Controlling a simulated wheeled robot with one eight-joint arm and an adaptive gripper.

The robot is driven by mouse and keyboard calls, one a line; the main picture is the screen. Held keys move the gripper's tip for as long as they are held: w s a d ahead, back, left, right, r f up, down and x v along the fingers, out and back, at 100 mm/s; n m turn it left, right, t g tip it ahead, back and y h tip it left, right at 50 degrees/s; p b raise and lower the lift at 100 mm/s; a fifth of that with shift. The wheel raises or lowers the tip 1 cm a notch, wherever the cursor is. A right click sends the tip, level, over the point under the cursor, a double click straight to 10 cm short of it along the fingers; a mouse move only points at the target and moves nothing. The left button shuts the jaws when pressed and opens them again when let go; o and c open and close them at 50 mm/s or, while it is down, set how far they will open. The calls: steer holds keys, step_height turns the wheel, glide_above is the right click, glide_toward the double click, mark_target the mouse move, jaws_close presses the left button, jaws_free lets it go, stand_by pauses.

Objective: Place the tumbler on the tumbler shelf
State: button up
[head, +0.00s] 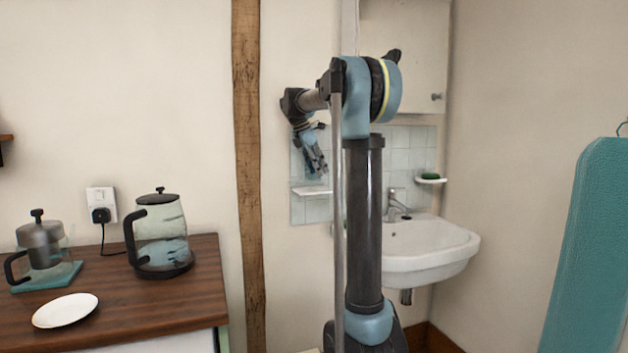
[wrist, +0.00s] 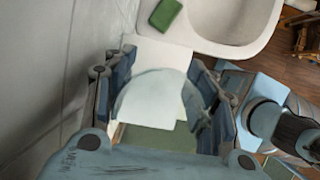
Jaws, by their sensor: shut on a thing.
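My gripper (wrist: 158,105) is shut around a clear tumbler (wrist: 150,92), with one finger on each side of it in the wrist view. The glass is see-through, and its pale curved edge shows between the fingers. In the head view my gripper (head: 316,164) points down at the tiled wall, just above the small white tumbler shelf (head: 312,190) left of the basin. The glass is hard to make out there. The white shelf (wrist: 160,52) also shows behind the tumbler in the wrist view. Whether the tumbler touches the shelf cannot be told.
The white basin (head: 425,250) with its tap (head: 397,205) is right of the shelf. A green soap (head: 431,173) lies on a small dish beyond. A wall cabinet (head: 405,60) hangs above. A kettle (head: 160,235) and a white plate (head: 65,310) stand on the left counter.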

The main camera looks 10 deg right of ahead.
steer(key=shift+w+f, duration=0.2)
steer(key=shift+f, duration=1.6)
steer(key=o, duration=0.9)
steer(key=shift+f, duration=0.1)
